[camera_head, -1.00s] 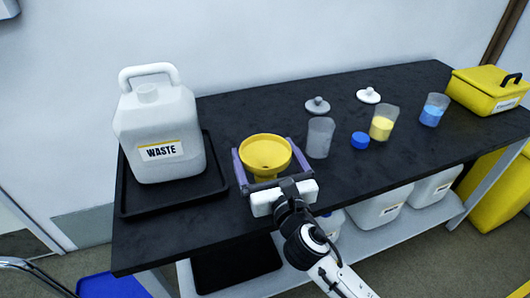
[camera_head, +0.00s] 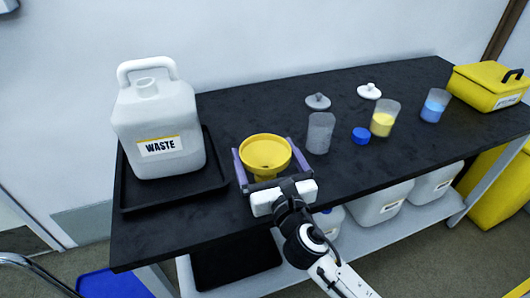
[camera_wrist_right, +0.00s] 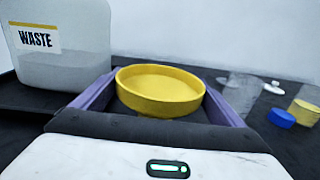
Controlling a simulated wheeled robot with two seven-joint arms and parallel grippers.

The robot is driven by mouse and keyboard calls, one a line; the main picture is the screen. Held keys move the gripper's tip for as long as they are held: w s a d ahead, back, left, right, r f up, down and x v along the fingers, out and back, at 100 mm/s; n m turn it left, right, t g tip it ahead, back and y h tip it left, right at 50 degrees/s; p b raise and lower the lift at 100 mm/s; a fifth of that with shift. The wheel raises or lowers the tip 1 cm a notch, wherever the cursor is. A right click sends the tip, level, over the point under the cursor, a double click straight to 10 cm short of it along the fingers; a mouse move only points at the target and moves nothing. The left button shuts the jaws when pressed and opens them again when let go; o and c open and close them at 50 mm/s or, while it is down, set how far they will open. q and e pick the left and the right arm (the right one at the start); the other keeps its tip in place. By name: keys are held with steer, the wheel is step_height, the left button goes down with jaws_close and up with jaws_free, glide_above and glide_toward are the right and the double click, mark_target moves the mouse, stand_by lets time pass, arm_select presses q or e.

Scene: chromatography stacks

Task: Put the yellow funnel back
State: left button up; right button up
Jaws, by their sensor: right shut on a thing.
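The yellow funnel (camera_head: 265,152) is a wide round bowl, held upright between the purple fingers of my right gripper (camera_head: 268,163) near the front of the black bench, to the right of the waste container. It also shows in the right wrist view (camera_wrist_right: 160,88), between the two purple fingers, which are shut on it. Its stem is mostly hidden, and I cannot tell whether it touches the bench. My left gripper is not in view.
A white WASTE jug (camera_head: 160,120) stands in a black tray (camera_head: 215,172) on the left. Right of the funnel stand a grey beaker (camera_head: 320,132), a blue cap (camera_head: 361,135), a yellow-filled beaker (camera_head: 383,120), a blue-filled beaker (camera_head: 433,107) and a yellow box (camera_head: 482,88).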

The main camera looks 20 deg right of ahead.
steer(key=shift+f, duration=0.2)
steer(key=o, duration=0.8)
steer(key=shift+s, duration=0.15)
